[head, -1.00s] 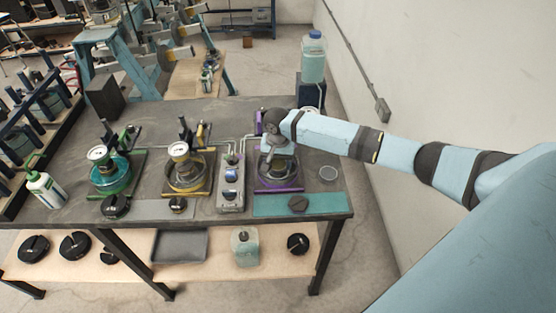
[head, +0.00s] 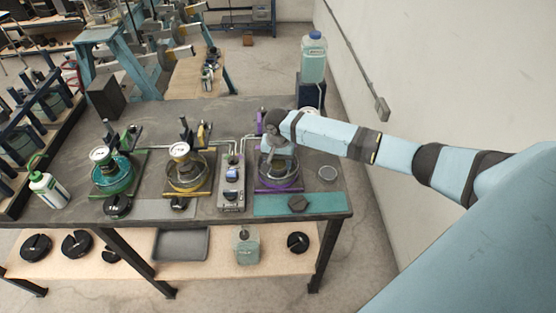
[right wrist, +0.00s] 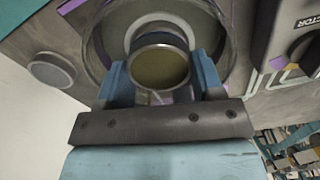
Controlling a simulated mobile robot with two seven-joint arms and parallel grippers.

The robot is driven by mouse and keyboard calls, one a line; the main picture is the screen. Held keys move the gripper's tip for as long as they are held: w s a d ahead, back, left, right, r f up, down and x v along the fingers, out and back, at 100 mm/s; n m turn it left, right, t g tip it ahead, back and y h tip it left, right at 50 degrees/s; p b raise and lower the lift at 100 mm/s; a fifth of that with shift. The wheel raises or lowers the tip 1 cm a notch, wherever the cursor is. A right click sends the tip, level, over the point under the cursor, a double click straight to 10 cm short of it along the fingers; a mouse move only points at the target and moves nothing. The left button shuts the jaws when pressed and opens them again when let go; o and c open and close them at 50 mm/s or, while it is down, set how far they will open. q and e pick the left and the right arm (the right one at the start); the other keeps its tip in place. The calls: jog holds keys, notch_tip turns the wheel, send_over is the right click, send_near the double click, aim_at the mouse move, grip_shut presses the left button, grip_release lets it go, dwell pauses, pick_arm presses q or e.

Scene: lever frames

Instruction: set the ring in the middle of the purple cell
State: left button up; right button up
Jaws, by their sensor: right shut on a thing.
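The purple cell (head: 279,188) is a clear round dish on a purple-edged base at the right end of the bench. My right gripper (right wrist: 160,82) points down over this dish, and in the head view my wrist hides part of it. Its two blue fingers are shut on the ring (right wrist: 157,39), a short metallic cylinder seen from above in the right wrist view. The dish wall (right wrist: 228,45) curves around the ring in that view. A pale round band shows just beyond the ring. I cannot tell whether the ring touches the dish floor. My left gripper is not in view.
A yellow cell (head: 187,175) and a green cell (head: 112,175) stand to the left. A grey control box (head: 231,187) is just left of the purple cell. A teal mat (head: 270,206) is in front.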

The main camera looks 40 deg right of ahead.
jog(key=shift+f+p, duration=0.15)
jog(key=shift+p, duration=0.15)
dwell(0.5)
jog(key=o, duration=1.1)
notch_tip(320, 180, up, 14)
jog(key=shift+f+b, duration=0.1)
jog(key=shift+b, duration=0.75)
